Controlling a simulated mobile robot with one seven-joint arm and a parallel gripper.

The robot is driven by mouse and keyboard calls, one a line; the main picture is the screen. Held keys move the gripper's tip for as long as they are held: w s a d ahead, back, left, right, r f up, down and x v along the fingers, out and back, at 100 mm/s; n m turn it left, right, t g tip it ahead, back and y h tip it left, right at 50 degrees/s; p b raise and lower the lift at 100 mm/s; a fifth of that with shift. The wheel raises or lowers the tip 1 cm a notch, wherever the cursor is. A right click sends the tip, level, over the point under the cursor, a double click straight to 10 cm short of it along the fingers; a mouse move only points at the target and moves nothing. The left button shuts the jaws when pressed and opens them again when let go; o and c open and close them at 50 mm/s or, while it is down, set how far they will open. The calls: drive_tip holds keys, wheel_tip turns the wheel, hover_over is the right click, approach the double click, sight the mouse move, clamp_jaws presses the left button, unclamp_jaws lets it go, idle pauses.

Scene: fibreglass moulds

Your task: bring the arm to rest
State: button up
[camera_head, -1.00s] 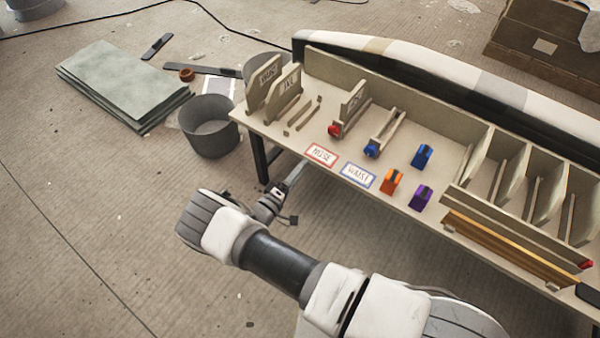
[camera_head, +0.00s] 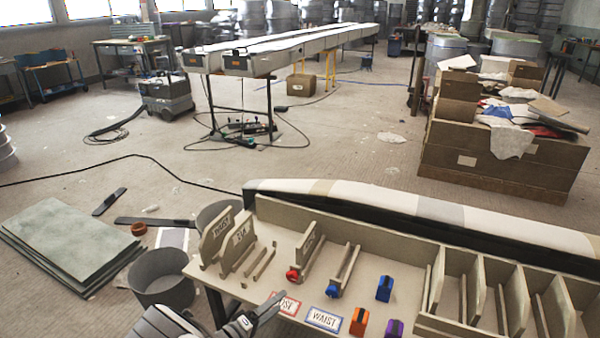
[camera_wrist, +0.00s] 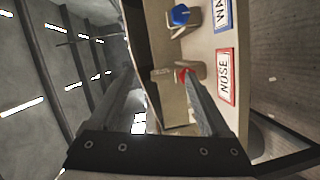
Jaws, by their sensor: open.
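My gripper (camera_wrist: 160,85) is open in the wrist view, its two dark fingers apart with nothing held between them. In the head view my gripper (camera_head: 262,310) shows at the bottom, by the near left edge of the workbench (camera_head: 232,286), in front of the red-framed NOSE label (camera_head: 287,305). That label also shows in the wrist view (camera_wrist: 226,76), to the right of the fingers. My arm fills the bottom left of the head view, mostly cut off by the frame.
On the bench stand a red-ended holder (camera_head: 306,256), a blue-ended holder (camera_head: 343,270), and blue (camera_head: 384,288), orange (camera_head: 359,321) and purple (camera_head: 394,328) blocks. A grey bucket (camera_head: 162,280) and stacked sheets (camera_head: 62,240) lie left.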

drive_tip(key=s+d+r+m+g+y, duration=0.1)
drive_tip(key=s+d+r+m+g, duration=0.2)
drive_tip(key=d+r, duration=0.45)
drive_tip(key=s+d+r+m+g+y, duration=0.2)
drive_tip(key=d+r+g, duration=0.25)
drive_tip(key=r, duration=0.55)
drive_tip(key=s+d+r+m+g+y, duration=0.1)
drive_tip(key=s+d+r+m+g, duration=0.15)
drive_tip(key=d+r+g, duration=0.4)
drive_tip(key=s+d+r+t+y, duration=0.1)
drive_tip(key=s+r+t+y, duration=0.25)
drive_tip(key=s+r, duration=0.45)
drive_tip(key=s+d+r+t+y, duration=0.2)
drive_tip(key=s+r+t+y, duration=0.15)
drive_tip(key=s+r, duration=0.45)
wheel_tip(320, 180, up, 13)
drive_tip(key=s+p, duration=0.2)
drive_tip(key=p, duration=1.3)
drive_tip(key=shift+a, duration=0.15)
